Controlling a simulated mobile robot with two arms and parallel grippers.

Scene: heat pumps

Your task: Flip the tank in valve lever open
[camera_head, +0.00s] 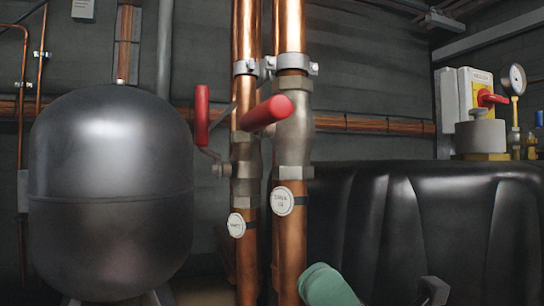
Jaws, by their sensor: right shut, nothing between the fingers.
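Two upright copper pipes each carry a valve. The right pipe's valve (294,140) has a red lever (267,113) that sticks out across the pipe towards me. Its round white tag (283,201) seems to read "TANK IN", but the print is small. The left pipe's valve (245,155) has a red lever (202,115) standing upright, parallel to its pipe; its tag (236,225) is hard to read. My right gripper (433,290) shows only as a dark tip at the bottom edge, shut and empty, below and right of the valves and apart from them. My left gripper is out of view.
A dark round tank (110,190) stands at the left. A large black ribbed tank (420,225) fills the right, close behind my right gripper. A switch box (480,97) with a red knob and a gauge (514,78) are at the upper right. The space before the levers looks clear.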

